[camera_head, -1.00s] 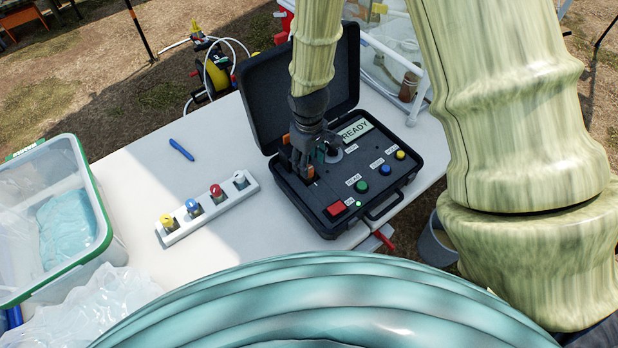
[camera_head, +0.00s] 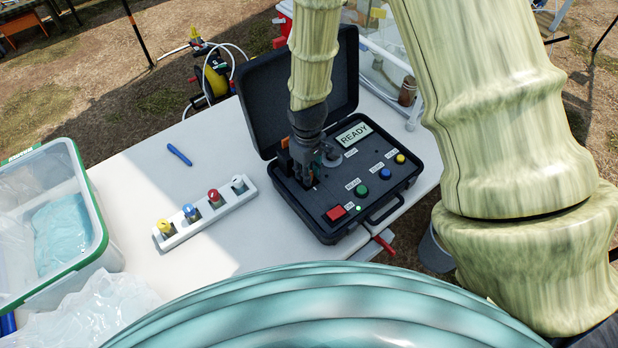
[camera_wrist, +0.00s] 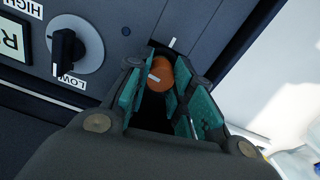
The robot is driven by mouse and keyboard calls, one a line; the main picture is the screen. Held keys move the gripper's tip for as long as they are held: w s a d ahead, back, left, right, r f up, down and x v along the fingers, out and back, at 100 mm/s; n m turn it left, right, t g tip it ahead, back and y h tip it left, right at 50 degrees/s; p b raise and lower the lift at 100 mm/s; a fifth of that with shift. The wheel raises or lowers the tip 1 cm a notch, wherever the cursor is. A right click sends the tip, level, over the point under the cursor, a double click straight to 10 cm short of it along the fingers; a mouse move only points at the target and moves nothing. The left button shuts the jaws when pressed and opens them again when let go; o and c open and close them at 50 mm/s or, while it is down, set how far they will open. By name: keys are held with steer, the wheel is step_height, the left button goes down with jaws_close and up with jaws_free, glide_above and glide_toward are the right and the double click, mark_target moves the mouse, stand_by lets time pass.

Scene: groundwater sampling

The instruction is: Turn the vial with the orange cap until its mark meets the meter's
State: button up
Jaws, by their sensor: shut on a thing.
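The orange-capped vial (camera_wrist: 163,72) sits in the well of the black meter (camera_head: 328,207), between my gripper's fingers. My gripper (camera_wrist: 160,88) is shut on it, with teal pads on both sides of the cap. A short white mark on the cap lies toward its left side in the wrist view. The meter's white mark is just beyond the cap's upper edge, and the two marks are apart. In the head view my gripper (camera_head: 308,168) points down at the meter's left part and hides the vial. The vial's body is hidden in the wrist view.
A LOW/HIGH knob (camera_wrist: 68,50) is beside my gripper. The meter's screen (camera_head: 354,135) reads READY; its open lid (camera_head: 268,100) stands behind. A white rack (camera_head: 232,200) with several capped vials, a blue pen (camera_head: 179,155) and a green-rimmed tub (camera_head: 90,190) are to the left.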

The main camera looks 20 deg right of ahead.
steer(key=m+p, duration=0.1)
steer(key=m, duration=0.2)
steer(key=shift+r+m, duration=0.1)
steer(key=shift+m, duration=0.2)
steer(key=m+p, duration=0.1)
steer(key=m, duration=0.3)
steer(key=shift+m+p, duration=0.4)
steer(key=m+p, duration=0.1)
steer(key=m, duration=0.3)
steer(key=shift+m+p, duration=0.3)
steer(key=shift+m, duration=0.6)
steer(key=shift+m+p, duration=0.45)
steer(key=shift+m, duration=0.35)
steer(key=o, duration=0.8)
steer(key=shift+w, duration=0.1)
